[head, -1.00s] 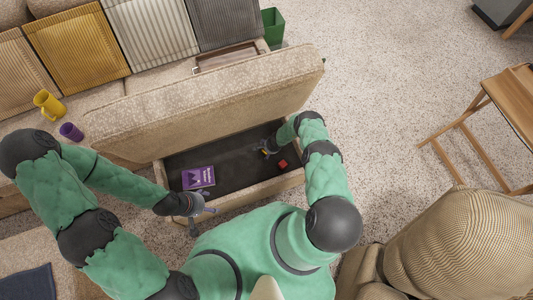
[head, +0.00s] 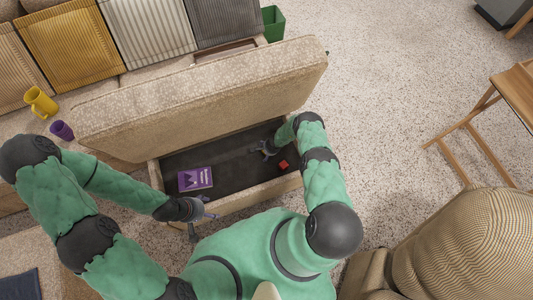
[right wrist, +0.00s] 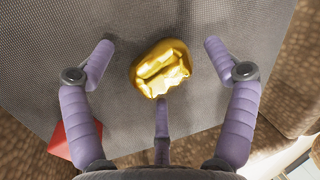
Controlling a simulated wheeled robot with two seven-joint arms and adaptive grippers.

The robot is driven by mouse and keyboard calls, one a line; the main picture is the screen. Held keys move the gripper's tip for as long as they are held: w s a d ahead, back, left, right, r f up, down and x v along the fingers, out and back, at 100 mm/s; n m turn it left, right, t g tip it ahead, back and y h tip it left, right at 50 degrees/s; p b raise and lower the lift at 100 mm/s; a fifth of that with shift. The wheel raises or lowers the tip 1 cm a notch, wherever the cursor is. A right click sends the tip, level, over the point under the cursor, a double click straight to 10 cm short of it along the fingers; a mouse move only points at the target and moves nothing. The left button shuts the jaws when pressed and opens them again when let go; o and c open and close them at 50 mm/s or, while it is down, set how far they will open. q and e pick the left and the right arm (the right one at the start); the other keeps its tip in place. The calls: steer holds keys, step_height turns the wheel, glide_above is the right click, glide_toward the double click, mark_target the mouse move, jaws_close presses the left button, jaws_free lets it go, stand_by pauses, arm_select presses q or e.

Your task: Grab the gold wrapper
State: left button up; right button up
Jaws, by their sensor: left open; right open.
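The gold wrapper (right wrist: 161,68) is a shiny crumpled lump on the dark grey floor of the open sofa storage compartment (head: 226,168). In the right wrist view it lies between the spread fingers of my right gripper (right wrist: 159,48), with a gap on both sides. The lower third finger points at its near edge; I cannot tell whether they touch. In the head view my right gripper (head: 262,150) is open inside the compartment, and the wrapper cannot be made out there. My left gripper (head: 202,212) is open and empty at the compartment's front left edge.
A red block (head: 283,164) lies right of my right gripper and also shows in the right wrist view (right wrist: 76,140). A purple book (head: 195,179) lies at the compartment's left. The raised seat lid (head: 200,95) stands behind. A yellow mug (head: 41,102) and purple cup (head: 61,130) are on the sofa.

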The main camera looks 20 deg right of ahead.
steer(key=c, duration=1)
